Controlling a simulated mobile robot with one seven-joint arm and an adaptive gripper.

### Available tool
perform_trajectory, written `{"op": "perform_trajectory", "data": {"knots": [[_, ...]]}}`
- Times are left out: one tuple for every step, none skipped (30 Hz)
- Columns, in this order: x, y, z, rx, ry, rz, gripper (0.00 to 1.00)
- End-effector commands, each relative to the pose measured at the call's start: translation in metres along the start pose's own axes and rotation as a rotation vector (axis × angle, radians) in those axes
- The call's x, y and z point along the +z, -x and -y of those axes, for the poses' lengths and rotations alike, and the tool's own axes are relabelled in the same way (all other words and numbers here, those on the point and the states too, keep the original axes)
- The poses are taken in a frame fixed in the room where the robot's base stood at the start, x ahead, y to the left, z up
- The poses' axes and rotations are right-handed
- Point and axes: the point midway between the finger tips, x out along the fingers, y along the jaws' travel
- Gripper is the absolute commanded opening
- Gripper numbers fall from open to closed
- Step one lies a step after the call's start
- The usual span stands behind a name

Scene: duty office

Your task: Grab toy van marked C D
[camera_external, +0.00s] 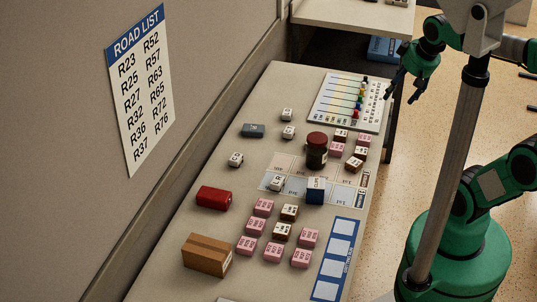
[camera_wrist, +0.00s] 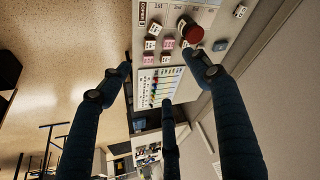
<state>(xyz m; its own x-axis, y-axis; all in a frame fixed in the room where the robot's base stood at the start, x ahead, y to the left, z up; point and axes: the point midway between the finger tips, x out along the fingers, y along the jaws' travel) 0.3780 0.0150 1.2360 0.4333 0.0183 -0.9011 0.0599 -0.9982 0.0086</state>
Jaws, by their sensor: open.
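Several small white toy vans stand on the table in the external view: two near the far end, the farther (camera_external: 287,114) and the nearer (camera_external: 288,132), one at the wall side (camera_external: 236,159), and one on the printed grid (camera_external: 277,183). Their letters are too small to read, so I cannot tell which is marked C D. My gripper (camera_external: 401,89) is open and empty, above and right of the table's far end, apart from all vans.
A brown jar with a red lid (camera_external: 317,152) and a blue box (camera_external: 316,192) stand on the grid. Pink and brown blocks sit around it. A chart with coloured pegs (camera_external: 347,101), a blue-grey block (camera_external: 253,131), red object (camera_external: 213,198) and cardboard box (camera_external: 206,256) also occupy the table.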

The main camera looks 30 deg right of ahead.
Motion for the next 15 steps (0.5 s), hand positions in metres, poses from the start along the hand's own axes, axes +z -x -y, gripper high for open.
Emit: {"op": "perform_trajectory", "data": {"knots": [[-0.013, 0.001, 0.003, -0.004, 0.012, 0.012, 0.62], [-0.020, 0.001, 0.005, -0.006, 0.018, 0.017, 0.62], [-0.029, -0.001, 0.007, -0.009, 0.028, 0.024, 0.62], [-0.036, -0.002, 0.009, -0.012, 0.035, 0.029, 0.62], [-0.043, -0.002, 0.011, -0.014, 0.042, 0.034, 0.62], [-0.052, -0.004, 0.014, -0.017, 0.052, 0.041, 0.62], [-0.059, -0.005, 0.016, -0.019, 0.059, 0.045, 0.62], [-0.065, -0.007, 0.018, -0.021, 0.066, 0.051, 0.62], [-0.074, -0.009, 0.021, -0.024, 0.075, 0.057, 0.62], [-0.081, -0.011, 0.024, -0.026, 0.082, 0.062, 0.62], [-0.087, -0.013, 0.026, -0.028, 0.089, 0.068, 0.62], [-0.096, -0.015, 0.030, -0.031, 0.098, 0.074, 0.62], [-0.102, -0.018, 0.032, -0.033, 0.105, 0.079, 0.62], [-0.108, -0.020, 0.035, -0.035, 0.112, 0.085, 0.62], [-0.117, -0.023, 0.038, -0.038, 0.121, 0.090, 0.62]]}}
